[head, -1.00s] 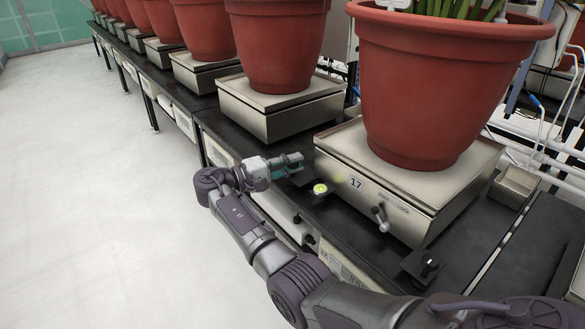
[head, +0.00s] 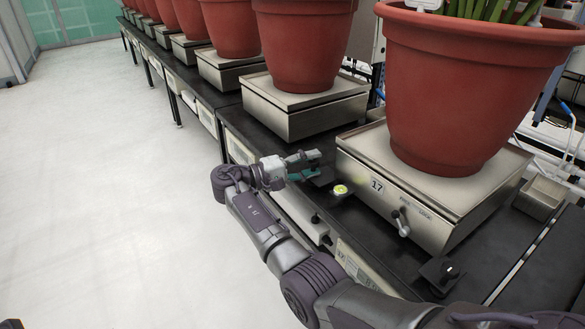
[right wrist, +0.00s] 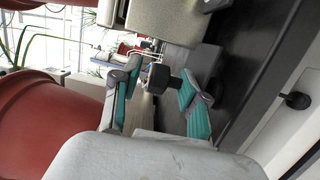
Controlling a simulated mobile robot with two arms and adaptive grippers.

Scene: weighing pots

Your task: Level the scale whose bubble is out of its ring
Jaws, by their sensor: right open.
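Scale 17 (head: 365,160) stands on the black bench under a large red pot (head: 460,95). Its round yellow-green bubble level (head: 340,190) sits at its near left corner; the bubble is too small to place against the ring. A lever (head: 402,222) is on its front. A black foot knob (head: 440,272) sits at the near right corner. My right gripper (head: 305,165) is by the left corner, open. In the right wrist view, a dark knob (right wrist: 160,77) shows between its teal fingers (right wrist: 158,95); I cannot tell whether they touch it. My left gripper is not in view.
More scales with red pots (head: 300,45) run along the bench to the far left. A small metal box (head: 540,197) stands right of scale 17. The pale floor (head: 100,200) on the left is clear. My right arm crosses the bench's front edge.

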